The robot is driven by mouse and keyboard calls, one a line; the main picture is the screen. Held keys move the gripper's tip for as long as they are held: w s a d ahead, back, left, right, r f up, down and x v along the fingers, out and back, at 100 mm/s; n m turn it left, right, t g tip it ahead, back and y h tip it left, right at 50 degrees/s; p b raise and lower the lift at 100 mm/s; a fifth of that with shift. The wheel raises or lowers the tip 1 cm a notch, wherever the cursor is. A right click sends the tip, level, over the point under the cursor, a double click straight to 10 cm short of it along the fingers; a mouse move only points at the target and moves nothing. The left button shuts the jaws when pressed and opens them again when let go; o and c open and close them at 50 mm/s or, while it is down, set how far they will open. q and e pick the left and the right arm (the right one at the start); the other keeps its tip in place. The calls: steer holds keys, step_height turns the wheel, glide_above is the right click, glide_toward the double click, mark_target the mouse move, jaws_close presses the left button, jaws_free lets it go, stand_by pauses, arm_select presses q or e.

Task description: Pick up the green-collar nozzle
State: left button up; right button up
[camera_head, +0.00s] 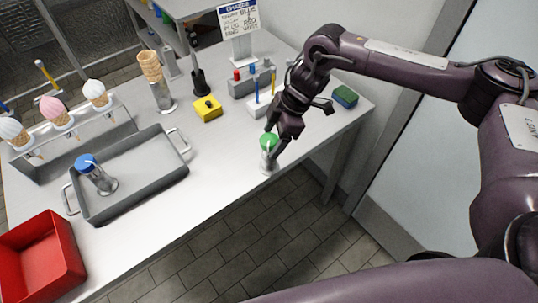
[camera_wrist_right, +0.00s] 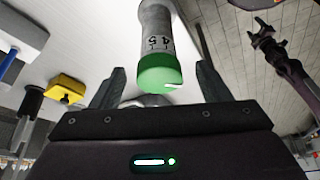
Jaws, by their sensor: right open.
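The green-collar nozzle (camera_head: 265,161) stands upright near the front edge of the white table, its green collar on top. In the right wrist view the nozzle (camera_wrist_right: 158,45) shows a grey body with dark markings, and its collar lies between the finger tips. My right gripper (camera_head: 273,136) is open at the collar; it also shows in the right wrist view (camera_wrist_right: 162,78). A gap shows on both sides of the collar there, so it is not gripped. A dark purple arm end, apparently my left gripper (camera_wrist_right: 265,32), hangs over the floor; its jaw state is unclear.
A blue-collar nozzle (camera_head: 86,163) stands in the grey tray (camera_head: 150,196). A red bin (camera_head: 72,262) sits at front left. The table between tray and nozzle is clear.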

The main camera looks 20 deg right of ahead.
steer(key=p+x, duration=0.1)
steer(key=x, duration=0.3)
steer(key=shift+w+a+f, duration=0.1)
steer(key=shift+a+f, duration=0.1)
steer(key=shift+f, duration=0.05)
steer(key=shift+r, duration=0.1)
steer(key=c, duration=1.3)
